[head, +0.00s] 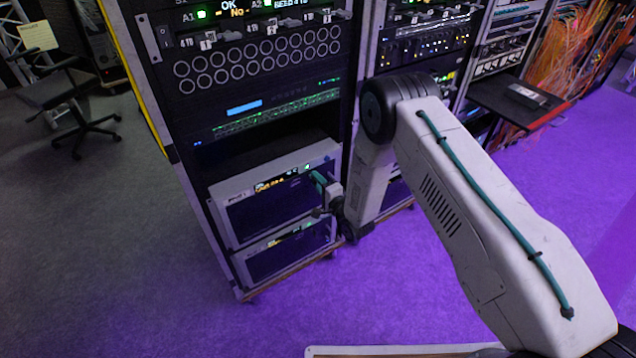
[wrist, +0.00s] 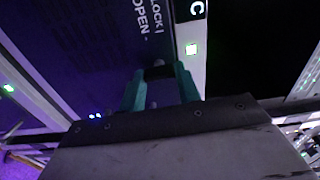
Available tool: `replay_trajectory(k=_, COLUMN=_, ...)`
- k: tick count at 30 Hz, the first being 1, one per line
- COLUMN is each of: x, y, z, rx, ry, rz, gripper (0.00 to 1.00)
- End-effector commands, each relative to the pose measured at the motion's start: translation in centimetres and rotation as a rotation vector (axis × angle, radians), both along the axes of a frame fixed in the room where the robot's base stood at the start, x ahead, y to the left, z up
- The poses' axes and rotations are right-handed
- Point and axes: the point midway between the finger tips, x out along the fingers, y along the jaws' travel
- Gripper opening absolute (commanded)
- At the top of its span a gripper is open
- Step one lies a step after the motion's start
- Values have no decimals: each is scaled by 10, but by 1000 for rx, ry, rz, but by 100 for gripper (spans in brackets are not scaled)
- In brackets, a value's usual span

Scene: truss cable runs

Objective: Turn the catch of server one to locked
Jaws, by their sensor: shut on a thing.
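My gripper (head: 318,180) has teal fingers and is at the right side of the front of the upper pale-framed server unit (head: 232,187), low in the rack. In the wrist view my gripper (wrist: 159,76) is shut on a small dark catch (wrist: 158,70) between its fingertips. White lettering reading LOCK and OPEN (wrist: 148,18) is on the dark panel beside the catch. Which mark the catch points to cannot be told. Most of the catch is hidden by the fingers. The unit's number cannot be read.
A second pale-framed unit (head: 290,252) sits just below, at the rack's foot. A chair (head: 65,95) stands far left. The floor before the rack is clear.

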Motion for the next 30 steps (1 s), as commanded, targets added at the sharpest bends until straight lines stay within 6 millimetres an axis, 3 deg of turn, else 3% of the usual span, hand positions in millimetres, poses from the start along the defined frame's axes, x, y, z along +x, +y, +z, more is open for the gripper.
replay_trajectory(k=19, x=1, y=-1, z=0, rx=41, ry=27, rz=-3, gripper=10)
replay_trajectory(k=20, x=1, y=-1, z=0, rx=41, ry=27, rz=-3, gripper=38)
replay_trajectory(k=22, x=1, y=-1, z=0, rx=41, ry=27, rz=-2, gripper=55)
replay_trajectory(k=30, x=0, y=-1, z=0, rx=40, ry=27, rz=-1, gripper=55)
